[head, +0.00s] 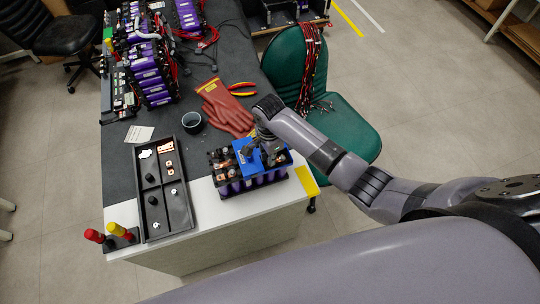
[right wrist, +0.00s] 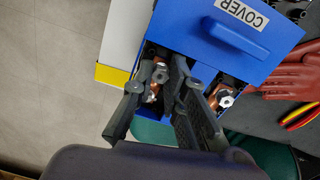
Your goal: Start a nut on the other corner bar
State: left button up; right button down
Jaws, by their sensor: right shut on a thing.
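The battery module (head: 222,186) stands at the front right of the table, with purple cells below and a blue cover (head: 246,160) over part of its top. The cover (right wrist: 215,28) also shows in the right wrist view. There one copper corner bar (right wrist: 154,92) with a silver nut-like piece (right wrist: 160,74) shows between my fingers. Another copper bar (right wrist: 215,90) with a silver nut (right wrist: 226,101) lies to their right. My right gripper (right wrist: 163,86) is low over the module, shut on what seems to be a nut; the fingers partly hide the contact. My left gripper is out of view.
A dark compartment tray (head: 150,232) with copper pieces and small parts lies left of the module. Red gloves (head: 228,108), pliers (head: 242,88) and a dark cup (head: 192,122) lie behind. Red and yellow-handled tools (head: 118,230) stand front left. A green chair (head: 335,125) is right.

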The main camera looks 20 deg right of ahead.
jog(key=m, duration=0.2)
jog(key=shift+s+a+f+m, duration=0.1)
jog(key=shift+s+a+m, duration=0.1)
jog(key=shift+m, duration=0.1)
jog(key=shift+w+m, duration=0.15)
jog(key=shift+m, duration=0.25)
jog(key=m, duration=0.2)
jog(key=shift+a+m, duration=0.1)
jog(key=shift+m, duration=0.3)
jog(key=c, duration=2.1)
grip_release()
jog(key=shift+m, duration=1.1)
jog(key=o, duration=0.6)
jog(key=shift+r, duration=0.25)
jog(key=shift+c, duration=0.2)
jog(key=shift+w, duration=0.15)
jog(key=shift+w, duration=0.1)
jog(key=shift+r, duration=0.1)
